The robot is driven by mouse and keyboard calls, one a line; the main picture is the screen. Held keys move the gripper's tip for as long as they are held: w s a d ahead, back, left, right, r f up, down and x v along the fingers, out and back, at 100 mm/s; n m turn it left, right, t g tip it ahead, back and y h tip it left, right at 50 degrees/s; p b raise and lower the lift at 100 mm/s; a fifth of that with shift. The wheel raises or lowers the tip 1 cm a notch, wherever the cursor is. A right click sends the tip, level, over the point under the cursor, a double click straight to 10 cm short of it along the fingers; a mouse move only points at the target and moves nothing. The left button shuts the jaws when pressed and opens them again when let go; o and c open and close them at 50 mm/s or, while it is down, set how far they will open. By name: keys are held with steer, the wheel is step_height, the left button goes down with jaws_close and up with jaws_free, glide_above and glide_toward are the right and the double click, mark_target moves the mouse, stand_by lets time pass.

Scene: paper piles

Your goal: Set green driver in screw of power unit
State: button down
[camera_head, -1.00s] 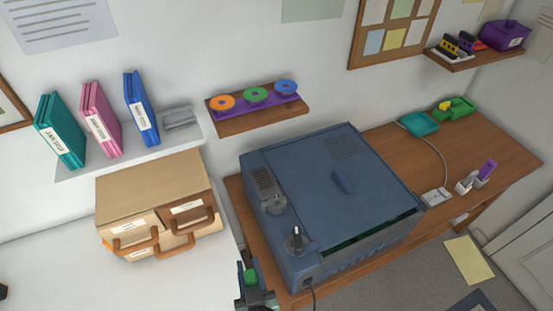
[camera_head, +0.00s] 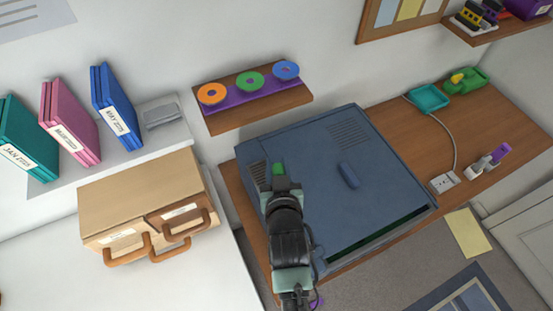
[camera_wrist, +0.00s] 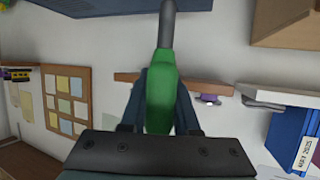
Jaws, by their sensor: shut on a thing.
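My gripper (camera_head: 283,186) is over the left part of the big blue-grey box (camera_head: 330,190), which looks like the power unit. It is shut on the green driver (camera_head: 279,169), whose green handle shows just past the fingertips. In the wrist view the green handle (camera_wrist: 160,98) sits between the two fingers and its grey shaft (camera_wrist: 167,22) points away from the jaws. The box's edge (camera_wrist: 115,8) shows at the top of that view. My arm hides the box's left front, and no screw can be made out. I cannot tell whether the driver touches the box.
Cardboard boxes with brown handles (camera_head: 150,205) stand on the white surface to the left. Upright binders (camera_head: 118,105) and a shelf with coloured rings (camera_head: 250,103) are on the wall behind.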

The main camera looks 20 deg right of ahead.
steer(key=shift+s, duration=0.1)
steer(key=shift+f+b, duration=3.1)
steer(key=shift+f, duration=0.7)
steer(key=shift+f, duration=0.35)
jaws_free()
steer(key=shift+a, duration=0.1)
steer(key=p+v, duration=0.3)
steer(key=v, duration=0.1)
steer(key=shift+s+r, duration=0.25)
steer(key=shift+s, duration=0.05)
steer(key=shift+p+v, duration=1.45)
steer(key=shift+v, duration=1.1)
steer(key=shift+a, duration=0.1)
